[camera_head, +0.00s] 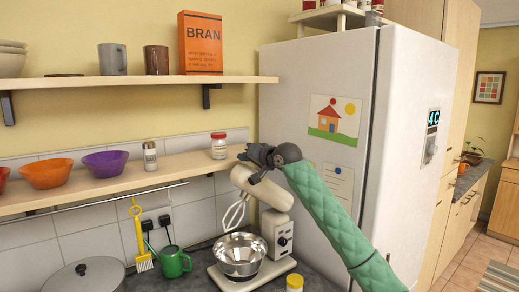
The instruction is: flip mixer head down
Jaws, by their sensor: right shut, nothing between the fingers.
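A cream stand mixer (277,233) stands on the dark counter below the lower shelf, left of the fridge. Its head (262,187) is tilted up, with the whisk (234,213) hanging off its front end. A shiny metal bowl (240,254) sits on the mixer's base under the whisk. My right gripper (250,156) is at the raised upper end of the mixer head, with my green-sleeved right arm reaching in from the lower right. It is shut with nothing held. I cannot tell whether it touches the head. My left gripper is not in view.
The lower shelf (112,182) carries bowls, a shaker (150,156) and a red-lidded jar (218,146), close to my right gripper. The white fridge (325,85) stands close on the right. A green watering can (173,261), a pot (86,273) and a yellow-lidded jar (294,282) are on the counter.

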